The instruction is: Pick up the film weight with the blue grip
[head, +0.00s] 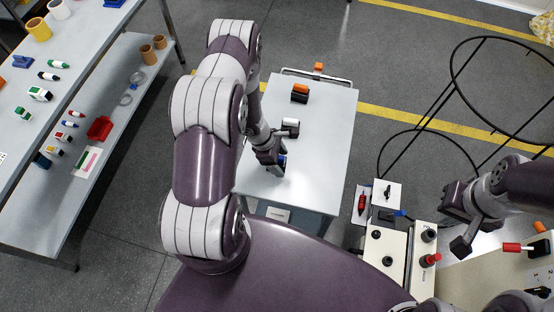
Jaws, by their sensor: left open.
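A small blue patch (282,160) shows at my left gripper (276,160), low over the grey cart top. It looks like the blue grip of a film weight, but the gripper hides most of it. The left gripper's jaws are open, around or just beside the blue part; I cannot tell which. A black block with an orange top (299,93) lies farther back on the same cart. My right gripper (457,226) is at the right, its dark fingers apart and nothing visible between them.
The cart top (325,130) is mostly clear. A white-and-dark piece (290,125) is close to my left gripper. Cream boxes with knobs (385,245) stand in front of it, right. A black wire stand (450,110) is at right. A shelf (125,90) holds several small items.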

